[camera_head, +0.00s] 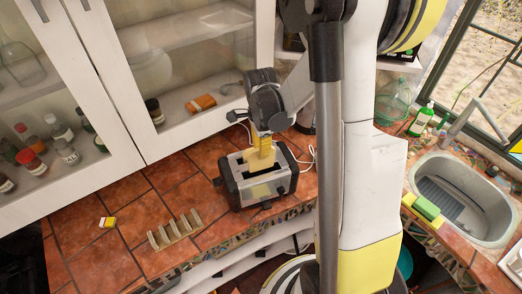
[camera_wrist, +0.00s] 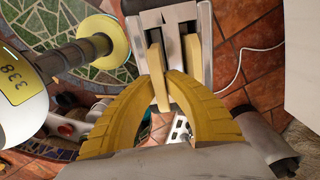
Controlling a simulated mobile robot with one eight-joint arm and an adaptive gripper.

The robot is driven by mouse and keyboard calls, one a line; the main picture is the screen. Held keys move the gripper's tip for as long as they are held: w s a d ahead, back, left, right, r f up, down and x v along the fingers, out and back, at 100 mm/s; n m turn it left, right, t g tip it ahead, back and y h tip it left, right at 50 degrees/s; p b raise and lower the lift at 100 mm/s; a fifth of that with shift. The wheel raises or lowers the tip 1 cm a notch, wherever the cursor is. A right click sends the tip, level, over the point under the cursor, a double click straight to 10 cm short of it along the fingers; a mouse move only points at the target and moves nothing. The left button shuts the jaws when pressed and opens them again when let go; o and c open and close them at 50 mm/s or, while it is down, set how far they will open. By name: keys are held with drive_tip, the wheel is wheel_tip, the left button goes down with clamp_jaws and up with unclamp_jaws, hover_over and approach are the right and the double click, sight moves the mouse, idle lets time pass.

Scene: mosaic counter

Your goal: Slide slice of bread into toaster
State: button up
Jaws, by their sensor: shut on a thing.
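The silver and black toaster (camera_head: 233,190) stands on the tiled counter; its top also shows in the wrist view (camera_wrist: 203,18). My gripper (camera_head: 262,152), with yellow fingers, is directly above it, pointing down. In the wrist view, my gripper (camera_wrist: 164,88) is shut on a slice of bread (camera_wrist: 157,62), seen edge-on between the fingertips and lined up with one toaster slot. How deep its lower edge sits is unclear. A second tan slice-like piece (camera_wrist: 192,55) shows at the other slot, beside the right finger.
An empty-looking slotted rack (camera_head: 174,231) and a small yellow-red box (camera_head: 107,222) lie left of the toaster. A white cord (camera_wrist: 236,68) runs beside the toaster. Cabinets (camera_head: 185,70) stand close behind. The sink (camera_head: 460,195) is at the right. Counter between rack and toaster is clear.

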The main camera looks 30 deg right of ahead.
sight(261, 168)
drive_tip(key=shift+f+b, duration=1.7)
drive_tip(key=shift+f, duration=0.15)
drive_tip(key=o, duration=0.5)
drive_tip(key=o, duration=0.6)
drive_tip(key=shift+o, duration=0.2)
